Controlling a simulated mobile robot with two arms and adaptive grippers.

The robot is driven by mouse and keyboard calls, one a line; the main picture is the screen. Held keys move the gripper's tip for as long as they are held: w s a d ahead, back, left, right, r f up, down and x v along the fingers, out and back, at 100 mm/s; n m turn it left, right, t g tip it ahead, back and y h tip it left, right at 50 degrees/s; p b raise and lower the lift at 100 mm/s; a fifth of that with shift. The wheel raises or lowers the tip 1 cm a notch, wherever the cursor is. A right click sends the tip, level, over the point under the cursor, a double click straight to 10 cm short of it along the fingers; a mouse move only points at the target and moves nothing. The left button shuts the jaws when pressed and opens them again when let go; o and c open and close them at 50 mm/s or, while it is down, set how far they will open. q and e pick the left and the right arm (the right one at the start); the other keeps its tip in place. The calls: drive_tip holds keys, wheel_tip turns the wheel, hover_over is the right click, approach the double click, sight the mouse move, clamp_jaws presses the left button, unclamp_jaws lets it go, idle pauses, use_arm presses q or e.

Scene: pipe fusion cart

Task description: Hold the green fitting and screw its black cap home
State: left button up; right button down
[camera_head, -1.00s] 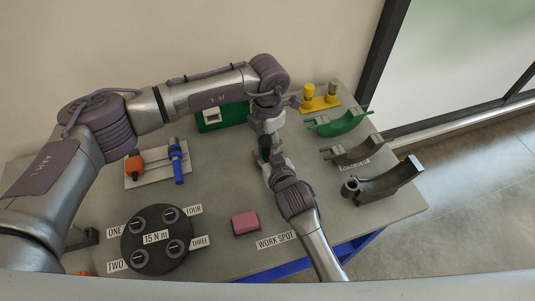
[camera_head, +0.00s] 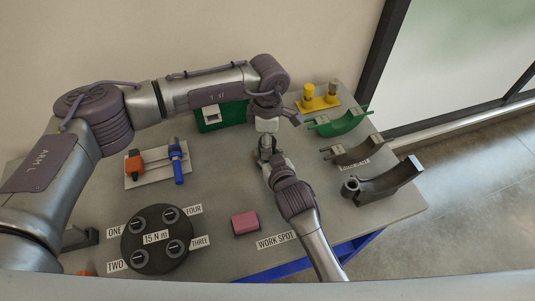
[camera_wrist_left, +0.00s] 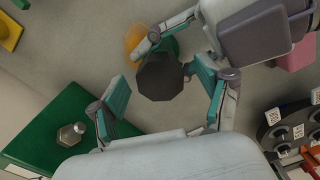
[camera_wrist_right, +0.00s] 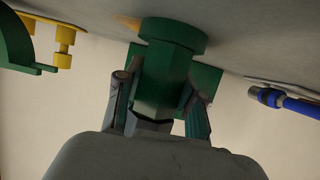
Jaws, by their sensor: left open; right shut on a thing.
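The green fitting (camera_wrist_right: 168,75) has a round flange and a faceted body. My right gripper (camera_wrist_right: 160,88) is shut on its body. The black cap (camera_wrist_left: 160,77) shows as a dark polygonal face in the left wrist view, with a little of the green fitting (camera_wrist_left: 169,47) visible behind it. My left gripper (camera_wrist_left: 164,82) is open, with one finger on each side of the cap and visible gaps to it. In the head view the left gripper (camera_head: 266,127) is just beyond the right gripper (camera_head: 268,158). How far the cap is screwed on cannot be told.
A green box (camera_head: 222,118) stands close behind the left gripper. A yellow fixture (camera_head: 319,103) and curved holders (camera_head: 385,186) are at the right.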

use_arm(q)
wheel_tip(320, 180, up, 12)
idle(0.5)
use_arm(e)
drive_tip(key=c, duration=0.6)
unclamp_jaws()
drive_tip(key=shift+c, duration=0.2)
drive_tip(key=v, duration=1.2)
